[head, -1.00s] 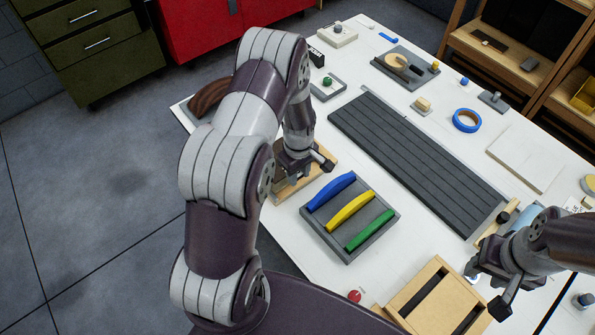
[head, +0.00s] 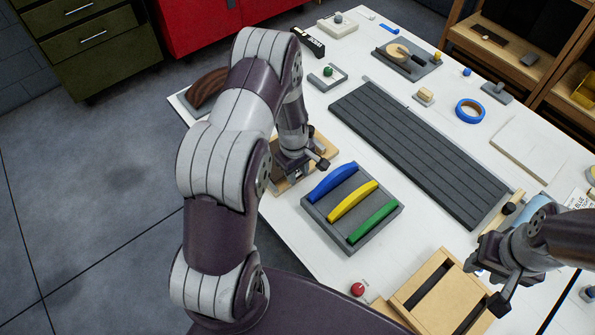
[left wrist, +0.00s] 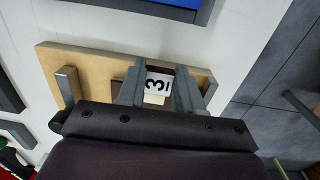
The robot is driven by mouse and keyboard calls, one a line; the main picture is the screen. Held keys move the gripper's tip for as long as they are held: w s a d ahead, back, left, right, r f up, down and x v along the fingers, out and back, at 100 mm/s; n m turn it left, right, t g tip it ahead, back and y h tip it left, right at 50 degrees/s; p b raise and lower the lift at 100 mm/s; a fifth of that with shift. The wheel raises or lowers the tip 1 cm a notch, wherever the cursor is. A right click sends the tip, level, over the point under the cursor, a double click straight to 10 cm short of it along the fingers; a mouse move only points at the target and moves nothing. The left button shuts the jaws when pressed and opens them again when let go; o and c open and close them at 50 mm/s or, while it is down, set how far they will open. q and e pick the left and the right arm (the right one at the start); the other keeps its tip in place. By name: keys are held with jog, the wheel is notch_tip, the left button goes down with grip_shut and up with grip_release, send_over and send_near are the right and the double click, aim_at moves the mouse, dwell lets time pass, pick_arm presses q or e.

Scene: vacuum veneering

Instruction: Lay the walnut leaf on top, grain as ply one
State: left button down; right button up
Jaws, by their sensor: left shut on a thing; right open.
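My left gripper (head: 294,172) is low over a pale wooden board (head: 322,148) at the table's near left edge. In the left wrist view its fingers (left wrist: 157,92) are shut on a small pale tab (left wrist: 157,84) marked "3". Dark brown material, possibly the walnut leaf (left wrist: 126,97), shows beside and behind the tab; the fingers and wrist hide most of it. The wooden board (left wrist: 60,58) with a metal post (left wrist: 67,86) lies beneath. A curved brown stack (head: 205,90) lies at the left corner. My right gripper (head: 487,284) is open near a wooden frame box.
A grey tray (head: 334,237) holds blue, yellow and green curved bars, right of the left gripper. A dark slatted panel (head: 420,150) fills the table's middle. The wooden frame box (head: 452,305) and red knob (head: 357,289) are in front. Blue tape (head: 470,111) lies behind the panel.

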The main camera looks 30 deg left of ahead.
pick_arm(q)
jog(key=shift+f, duration=0.15)
dwell(0.5)
jog(key=c, duration=0.7)
grip_release()
jog(key=shift+a, duration=0.1)
jog(key=shift+o, duration=0.2)
notch_tip(320, 180, up, 13)
jog(key=b, duration=0.2)
jog(key=shift+s+a+f, duration=0.2)
jog(key=shift+a, duration=0.2)
